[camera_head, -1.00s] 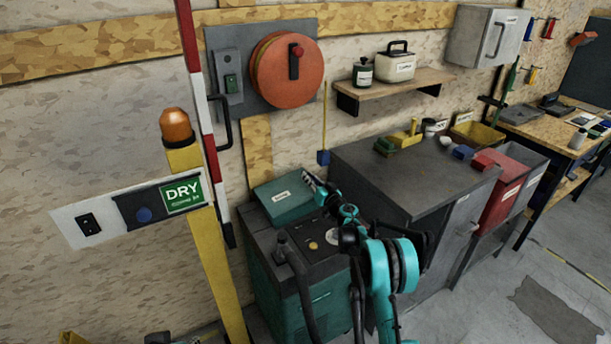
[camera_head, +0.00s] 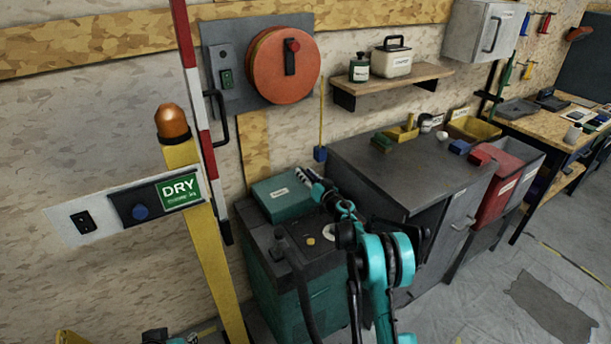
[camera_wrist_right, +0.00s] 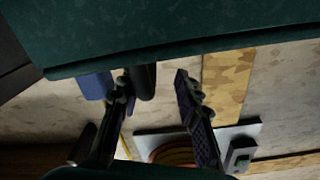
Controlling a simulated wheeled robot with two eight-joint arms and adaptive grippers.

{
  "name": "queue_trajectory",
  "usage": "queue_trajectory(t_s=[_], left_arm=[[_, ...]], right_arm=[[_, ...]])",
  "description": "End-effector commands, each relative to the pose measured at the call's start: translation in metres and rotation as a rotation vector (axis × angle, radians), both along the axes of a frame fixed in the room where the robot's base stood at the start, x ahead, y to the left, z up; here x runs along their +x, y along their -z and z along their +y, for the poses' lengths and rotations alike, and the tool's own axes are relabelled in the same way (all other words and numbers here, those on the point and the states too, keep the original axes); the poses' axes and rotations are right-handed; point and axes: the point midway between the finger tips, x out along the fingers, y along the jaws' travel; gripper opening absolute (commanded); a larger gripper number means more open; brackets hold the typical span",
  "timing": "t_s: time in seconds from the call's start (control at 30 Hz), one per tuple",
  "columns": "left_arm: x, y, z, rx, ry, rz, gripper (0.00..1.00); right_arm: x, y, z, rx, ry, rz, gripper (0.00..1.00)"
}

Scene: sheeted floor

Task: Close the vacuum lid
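The vacuum (camera_head: 293,277) is a teal box with a dark top bearing a yellow button. Its teal lid (camera_head: 277,205), with a white label, is at the back of the top and appears raised; its exact angle is hard to tell. My right gripper (camera_head: 309,181) is at the lid's right edge. A teal surface (camera_wrist_right: 190,25), likely the lid, spans the top there; contact is unclear. A dark and teal part at bottom left may be my left gripper (camera_head: 165,338), mostly cut off.
A dark hose (camera_head: 300,290) stands at the vacuum's front. A grey cabinet (camera_head: 400,170) is close on the right. A yellow post (camera_head: 208,265) with a DRY sign (camera_head: 180,191) stands on the left. A red-and-white pole (camera_head: 196,95) leans behind it.

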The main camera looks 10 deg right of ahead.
Motion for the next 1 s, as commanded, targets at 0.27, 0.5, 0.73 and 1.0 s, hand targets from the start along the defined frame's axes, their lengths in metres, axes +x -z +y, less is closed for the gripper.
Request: queue_trajectory(t_s=[0.27, 0.5, 0.73, 1.0], left_arm=[[0.000, 0.000, 0.000, 0.000, 0.000, 0.000, 0.31], [0.000, 0.000, 0.000, 0.000, 0.000, 0.000, 0.31], [0.000, 0.000, 0.000, 0.000, 0.000, 0.000, 0.31], [0.000, 0.000, 0.000, 0.000, 0.000, 0.000, 0.31]], right_arm=[[0.000, -0.031, 0.000, 0.000, 0.000, 0.000, 0.33], [0.000, -0.077, 0.001, 0.000, -0.001, 0.000, 0.33], [0.000, -0.098, 0.001, 0.001, -0.001, 0.001, 0.33], [0.000, -0.100, 0.001, 0.001, -0.001, 0.001, 0.33]])
